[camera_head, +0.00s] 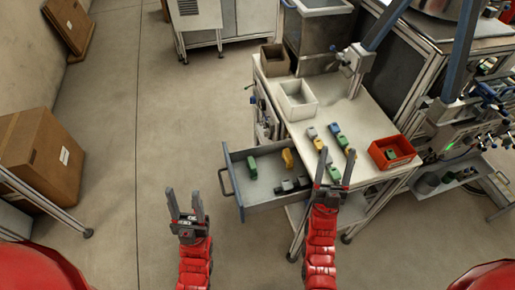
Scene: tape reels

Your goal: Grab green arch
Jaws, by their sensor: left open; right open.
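A green piece (252,167) stands in the left part of the open drawer (233,180); it may be the green arch, but its shape is too small to be sure. Other green pieces lie on the table, one (342,141) near the middle and one (334,173) at the front edge, partly behind a finger of my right gripper. Another green piece (391,154) is in the red bin (374,151). My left gripper (183,197) is open and empty over the floor, left of the drawer. My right gripper (336,155) is open, its fingers reaching up in front of the table's front edge.
Yellow and grey pieces (288,158) share the drawer; several more lie on the table (355,112). A white bin (297,99) and a brown bin (274,60) stand at its back left. A cardboard box (40,152) is at left. The floor between is clear.

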